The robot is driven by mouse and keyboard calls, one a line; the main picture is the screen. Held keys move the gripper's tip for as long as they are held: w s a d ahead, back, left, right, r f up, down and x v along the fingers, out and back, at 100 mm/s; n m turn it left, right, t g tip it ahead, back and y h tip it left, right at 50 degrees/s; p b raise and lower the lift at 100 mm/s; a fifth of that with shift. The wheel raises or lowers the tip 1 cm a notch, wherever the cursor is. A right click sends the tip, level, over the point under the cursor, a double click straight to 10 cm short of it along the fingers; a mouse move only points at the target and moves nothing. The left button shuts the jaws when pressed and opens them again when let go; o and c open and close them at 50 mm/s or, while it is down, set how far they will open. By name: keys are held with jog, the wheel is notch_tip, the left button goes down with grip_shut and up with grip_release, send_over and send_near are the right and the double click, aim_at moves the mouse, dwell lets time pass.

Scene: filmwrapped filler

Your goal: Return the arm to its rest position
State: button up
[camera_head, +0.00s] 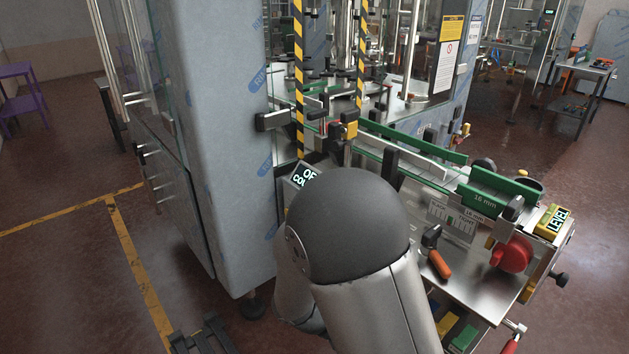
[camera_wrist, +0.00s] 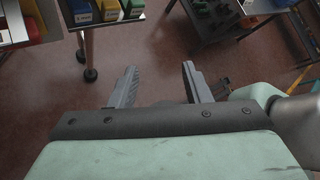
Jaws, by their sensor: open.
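My gripper (camera_wrist: 156,84) shows in the wrist view with its two grey fingers spread apart. Nothing is between the fingers, and only the red-brown floor (camera_wrist: 150,62) lies beyond them. In the head view my arm rises from the bottom centre, its large dark rounded joint in front of the machine. My gripper is hidden in the head view.
The filling machine (camera_head: 215,130) with its conveyor fills the middle and right. Carts with bins edge the wrist view's top. Floor at left is open.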

jog(key=s+r+m+y, duration=0.5)
jog(key=m, duration=0.6)
jog(key=s+d+r+m+t+y, duration=0.1)
jog(key=s+r+m+y, duration=0.4)
jog(key=m, duration=0.7)
jog(key=shift+s+r+m+y, duration=0.2)
jog(key=shift+m+y, duration=0.1)
jog(key=shift+y, duration=0.4)
